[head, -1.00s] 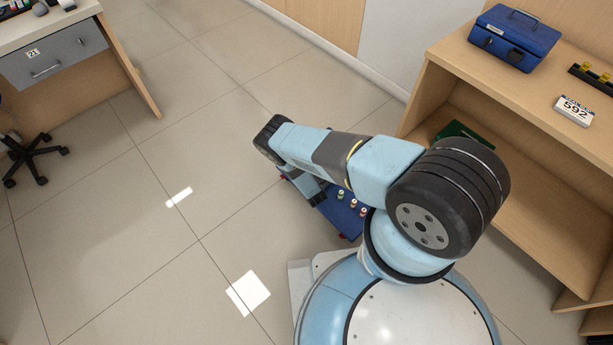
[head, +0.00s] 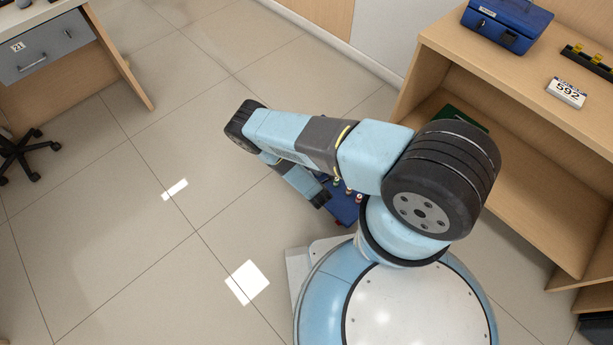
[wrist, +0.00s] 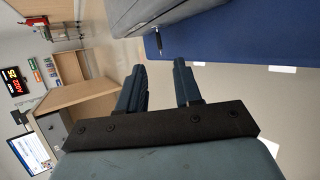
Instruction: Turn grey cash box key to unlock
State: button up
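In the wrist view, a grey box (wrist: 165,12), likely the grey cash box, fills part of the top edge beside a blue surface (wrist: 245,35). A small dark piece with a bright tip (wrist: 159,40) sticks out from the box; I cannot tell if it is the key. My gripper (wrist: 160,73) has its two fingers apart, with nothing between them, a short way off the box. In the head view my gripper (head: 320,199) is low beside a blue platform (head: 342,209) with small coloured pieces. My arm hides most of that platform, and the grey box does not show there.
A wooden counter (head: 440,62) on the right holds a blue cash box (head: 507,24), a number plate 592 (head: 567,92) and a black rack (head: 588,62). A desk with a grey drawer (head: 45,50) and a chair (head: 18,155) stand at left. The tiled floor between is clear.

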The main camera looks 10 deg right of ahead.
jog(key=shift+v, duration=1.25)
jog(key=shift+c, duration=0.3)
